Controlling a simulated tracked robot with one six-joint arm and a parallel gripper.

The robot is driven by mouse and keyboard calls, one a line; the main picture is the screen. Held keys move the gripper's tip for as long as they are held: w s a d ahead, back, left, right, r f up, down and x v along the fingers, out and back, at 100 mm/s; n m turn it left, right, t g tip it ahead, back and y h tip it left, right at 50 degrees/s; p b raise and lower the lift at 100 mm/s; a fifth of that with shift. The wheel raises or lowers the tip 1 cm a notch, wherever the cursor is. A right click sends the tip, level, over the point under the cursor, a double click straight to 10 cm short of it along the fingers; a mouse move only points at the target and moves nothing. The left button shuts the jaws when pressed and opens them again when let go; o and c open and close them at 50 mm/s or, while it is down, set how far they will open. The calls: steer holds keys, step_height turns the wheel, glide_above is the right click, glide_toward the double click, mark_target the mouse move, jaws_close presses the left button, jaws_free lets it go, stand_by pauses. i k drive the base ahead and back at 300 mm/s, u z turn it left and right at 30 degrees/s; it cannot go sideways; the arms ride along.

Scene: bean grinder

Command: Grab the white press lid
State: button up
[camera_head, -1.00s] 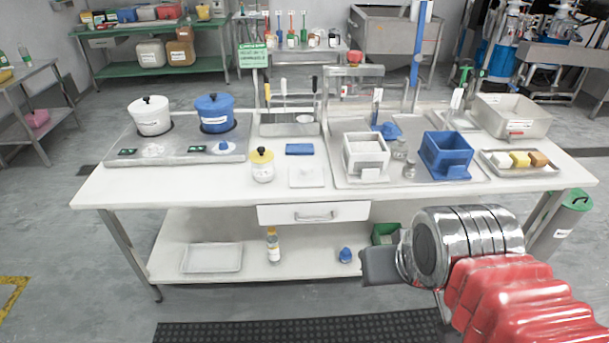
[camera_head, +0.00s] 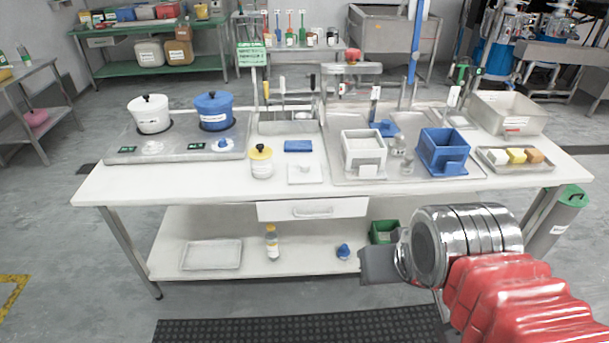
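A white box-shaped press (camera_head: 364,153) stands on the right half of the table, left of a similar blue press (camera_head: 444,150). A flat white square piece (camera_head: 305,173) lies on the table left of the white press. It may be the white press lid, but it is too small to tell for sure. My gripper (camera_head: 374,265) is in front of the table, low and right of centre, below the tabletop and apart from everything on it. I see it from the side, and its finger gap is hidden.
A white pot (camera_head: 149,114) and a blue pot (camera_head: 214,111) stand on the left. A yellow-lidded jar (camera_head: 261,163) and a blue block (camera_head: 298,146) are near the flat white piece. The drawer (camera_head: 313,209) is shut. A lower shelf (camera_head: 310,262) runs below.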

mark_target(304, 171)
steer(key=k, duration=1.25)
steer(key=u, duration=0.4)
steer(key=i, duration=0.9)
steer(key=u, duration=0.45)
steer(key=i, duration=1.5)
steer(key=z, duration=0.4)
